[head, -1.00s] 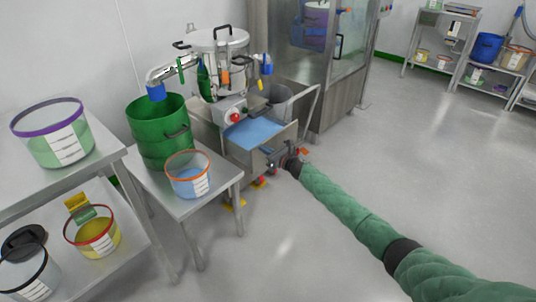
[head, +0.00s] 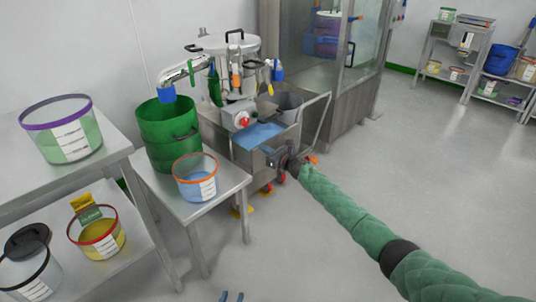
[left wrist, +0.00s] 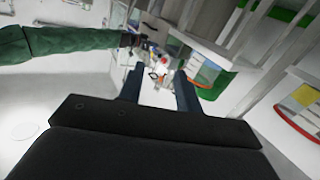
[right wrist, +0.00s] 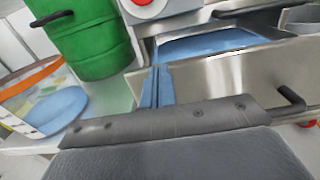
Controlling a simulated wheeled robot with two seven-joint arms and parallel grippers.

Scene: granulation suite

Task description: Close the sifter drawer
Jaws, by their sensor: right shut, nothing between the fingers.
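The sifter drawer (head: 291,137) is a steel box with blue material inside, standing partly out below the sifter (head: 228,75). Its steel front (right wrist: 225,75) and dark bar handle (right wrist: 290,100) show in the right wrist view. My right gripper (head: 268,152) is at the drawer front; its fingers (right wrist: 157,86) are together and empty, near the front's left end and clear of the handle. I cannot tell whether they touch the steel. My left gripper (head: 231,296) is low at the bottom edge of the head view. Its fingers (left wrist: 158,84) are apart with nothing between them.
A steel side table (head: 222,190) left of the drawer holds a green drum (head: 165,125) and an orange-rimmed tub (head: 196,178). A shelf with tubs (head: 60,130) stands at far left. A steel-framed cabinet (head: 340,95) is behind. Floor at right is clear.

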